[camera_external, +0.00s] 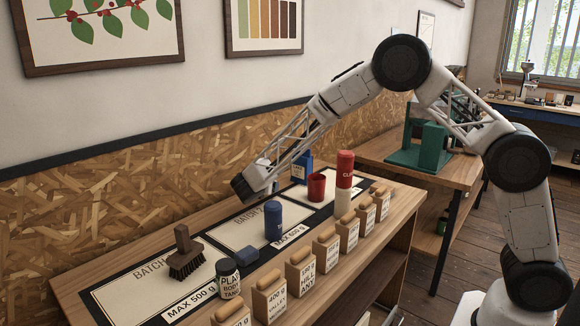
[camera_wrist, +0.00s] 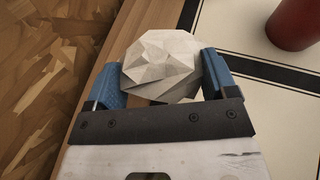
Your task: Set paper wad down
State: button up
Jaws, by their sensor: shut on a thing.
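The paper wad (camera_wrist: 160,66) is a pale, faceted crumpled ball. In the wrist view it sits between the two blue fingers of my gripper (camera_wrist: 164,78), which is shut on it. Below and around it show the table's wooden edge (camera_wrist: 108,62) and a pale mat panel with a dark border (camera_wrist: 235,28). I cannot tell how high the wad is above the table. In the external view my wrist end hangs over the back of the table near the wall, and I cannot make out the wad there.
A red cup (camera_external: 316,187) stands to the right of my gripper, and it also shows in the wrist view (camera_wrist: 295,24). A blue canister (camera_external: 273,220), a brush (camera_external: 185,262), a dark jar (camera_external: 228,278) and a red-topped cylinder (camera_external: 344,172) stand nearby. Labelled bags line the front edge.

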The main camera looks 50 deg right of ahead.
jog(key=shift+f, duration=1.75)
jog(key=o, duration=0.8)
jog(key=shift+f, duration=0.1)
jog(key=v, duration=1.2)
